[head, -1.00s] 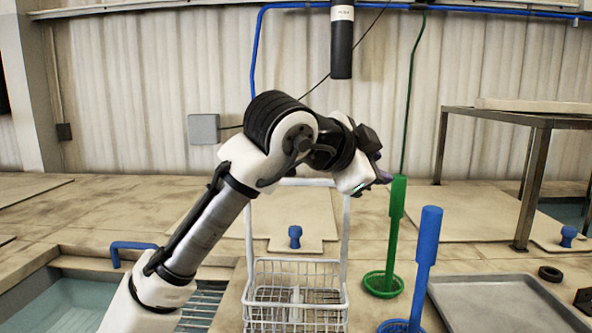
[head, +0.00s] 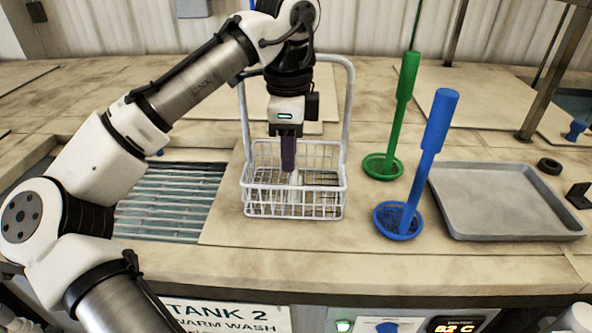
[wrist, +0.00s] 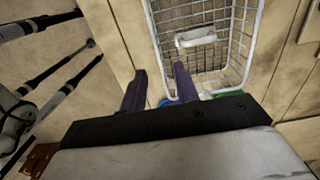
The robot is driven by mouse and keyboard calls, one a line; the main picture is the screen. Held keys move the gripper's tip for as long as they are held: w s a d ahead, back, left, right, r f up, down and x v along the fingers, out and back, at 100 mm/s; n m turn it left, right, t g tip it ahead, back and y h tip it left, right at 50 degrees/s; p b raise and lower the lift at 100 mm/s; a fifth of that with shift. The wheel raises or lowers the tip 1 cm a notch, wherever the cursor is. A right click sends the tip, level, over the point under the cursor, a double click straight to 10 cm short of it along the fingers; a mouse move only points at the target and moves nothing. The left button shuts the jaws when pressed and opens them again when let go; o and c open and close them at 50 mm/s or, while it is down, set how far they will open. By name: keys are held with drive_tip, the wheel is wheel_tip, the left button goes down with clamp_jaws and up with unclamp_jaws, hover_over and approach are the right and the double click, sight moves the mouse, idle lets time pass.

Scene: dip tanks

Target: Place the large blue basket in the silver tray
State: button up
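The blue basket (head: 398,221) is a round mesh dish with a thick upright blue handle, standing slightly tilted on the counter. The silver tray (head: 448,214) lies flat and empty just to its right. My gripper (head: 288,168) points down above the white wire basket, left of the blue basket and apart from it. In the wrist view, the two dark purple fingers of my gripper (wrist: 160,68) stand apart with nothing held. A small bit of blue shows between their bases there, mostly hidden by the gripper body.
The white wire basket (head: 293,205) with its tall handle frame stands left of the blue basket. A green basket (head: 382,167) with an upright handle stands just behind. A black ring (head: 549,165) lies behind the tray. A slatted tank opening (head: 170,205) is at left.

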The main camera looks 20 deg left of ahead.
approach(293, 216)
drive_tip(key=shift+w+a+f+b, duration=0.2)
drive_tip(key=shift+w+a+b, duration=0.1)
drive_tip(key=shift+w, duration=0.05)
drive_tip(key=f+b, duration=0.1)
drive_tip(key=b, duration=0.1)
drive_tip(key=f+b, duration=0.2)
drive_tip(key=b, duration=0.1)
drive_tip(key=f+b, duration=0.2)
drive_tip(key=shift+s+d+f, duration=0.15)
drive_tip(key=shift+s+d, duration=0.05)
drive_tip(key=shift+d, duration=0.05)
clamp_jaws()
